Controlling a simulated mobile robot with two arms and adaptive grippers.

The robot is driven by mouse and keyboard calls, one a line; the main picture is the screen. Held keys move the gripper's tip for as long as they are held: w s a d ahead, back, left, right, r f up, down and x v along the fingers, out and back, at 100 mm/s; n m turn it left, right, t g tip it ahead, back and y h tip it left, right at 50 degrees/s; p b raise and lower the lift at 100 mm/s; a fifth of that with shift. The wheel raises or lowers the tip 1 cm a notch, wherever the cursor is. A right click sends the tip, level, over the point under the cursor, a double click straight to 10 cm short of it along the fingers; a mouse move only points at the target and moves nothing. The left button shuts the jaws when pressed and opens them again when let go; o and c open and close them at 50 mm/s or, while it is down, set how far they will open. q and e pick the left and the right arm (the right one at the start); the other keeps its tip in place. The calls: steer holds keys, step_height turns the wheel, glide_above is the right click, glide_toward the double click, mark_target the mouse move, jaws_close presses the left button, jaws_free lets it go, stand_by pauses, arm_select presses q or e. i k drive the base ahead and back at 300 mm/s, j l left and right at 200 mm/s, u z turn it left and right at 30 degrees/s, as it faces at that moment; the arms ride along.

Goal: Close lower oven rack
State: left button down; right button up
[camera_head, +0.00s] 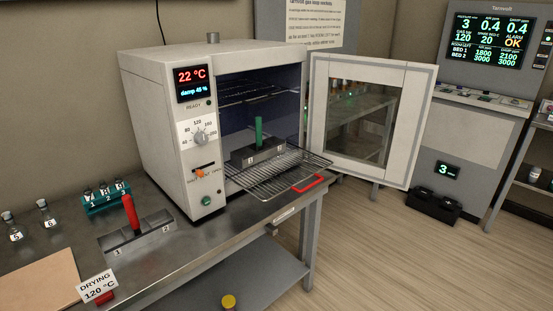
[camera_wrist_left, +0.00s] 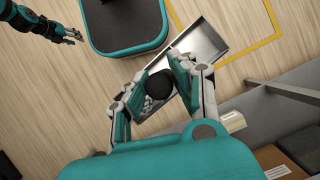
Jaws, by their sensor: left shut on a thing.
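The oven (camera_head: 165,125) stands on a steel bench with its door (camera_head: 370,120) swung wide open to the right. Its lower rack (camera_head: 265,182) is pulled out past the oven front, with a red handle (camera_head: 309,183) at its front edge. A dark metal carrier (camera_head: 257,152) with a green grip sits on this rack. An upper rack (camera_head: 255,92) lies inside. In the left wrist view my left gripper (camera_wrist_left: 160,84) is shut on a black-topped grip over a metal tray (camera_wrist_left: 205,42) holding white pieces. My right gripper (camera_wrist_left: 73,36) is empty, its finger gap too small to judge. Neither gripper shows in the head view.
A metal carrier (camera_head: 137,238) with a red grip stands on the bench (camera_head: 235,222) left of the oven. A teal vial rack (camera_head: 105,198) and loose vials are behind it. A drying sign (camera_head: 97,286) is at the front.

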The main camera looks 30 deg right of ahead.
mark_target(286, 171)
steer(key=l+z, duration=0.1)
steer(key=l, duration=0.4)
steer(key=i+l, duration=0.1)
steer(key=l, duration=0.4)
steer(key=l+z, duration=0.15)
steer(key=l, duration=0.4)
steer(key=i+l+z, duration=0.1)
steer(key=l, duration=0.35)
steer(key=i+l, duration=0.1)
steer(key=l, duration=0.4)
steer(key=i+l+z, duration=0.15)
steer(key=l, duration=0.35)
